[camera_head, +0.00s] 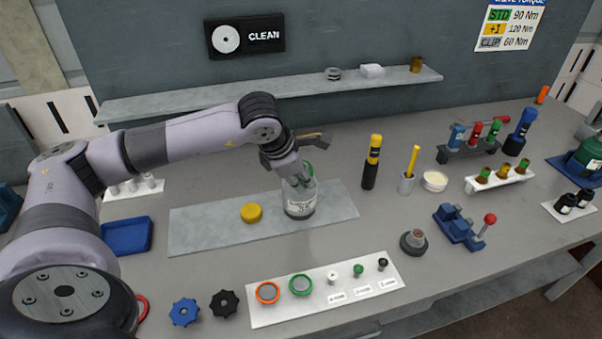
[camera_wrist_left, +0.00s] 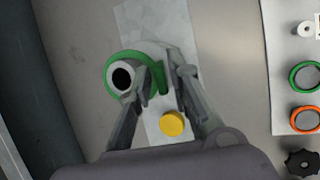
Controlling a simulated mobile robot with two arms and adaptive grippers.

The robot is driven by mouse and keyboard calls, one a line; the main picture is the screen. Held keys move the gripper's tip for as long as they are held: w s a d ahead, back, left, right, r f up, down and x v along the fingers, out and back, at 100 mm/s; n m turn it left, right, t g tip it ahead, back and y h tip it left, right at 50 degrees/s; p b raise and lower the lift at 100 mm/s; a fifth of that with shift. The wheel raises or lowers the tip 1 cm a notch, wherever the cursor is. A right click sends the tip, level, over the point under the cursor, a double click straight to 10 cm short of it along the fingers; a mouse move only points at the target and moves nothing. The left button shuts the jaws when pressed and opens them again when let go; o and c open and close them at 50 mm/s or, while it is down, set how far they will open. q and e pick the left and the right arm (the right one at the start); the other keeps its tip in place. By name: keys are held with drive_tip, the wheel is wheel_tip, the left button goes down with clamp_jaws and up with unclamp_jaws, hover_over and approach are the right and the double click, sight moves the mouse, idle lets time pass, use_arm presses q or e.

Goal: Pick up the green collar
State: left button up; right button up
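A clear jar with a printed label (camera_head: 300,203) stands on the grey mat below my left gripper (camera_head: 296,178). A green collar (camera_head: 308,168) shows behind the fingertips at the jar's top. In the left wrist view the green collar (camera_wrist_left: 126,56) loops around a pale round part with a dark hole. My left gripper (camera_wrist_left: 165,75) has its fingers apart there, one on each side of the collar's right part; a gap shows by the right finger. A second green ring (camera_head: 300,285) lies on the white strip, also in the wrist view (camera_wrist_left: 306,75). My right gripper is not in view.
A yellow cap (camera_head: 251,213) lies on the grey mat (camera_head: 200,232) left of the jar. A black and yellow tool (camera_head: 371,162) stands to the right. An orange ring (camera_head: 267,293), knobs and a blue tray (camera_head: 127,236) are nearby. A shelf (camera_head: 200,101) runs behind.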

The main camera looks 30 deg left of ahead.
use_arm(q)
drive_tip(key=shift+w+f, duration=0.2)
drive_tip(key=shift+f, duration=0.3)
clamp_jaws()
drive_tip(key=shift+r, duration=0.15)
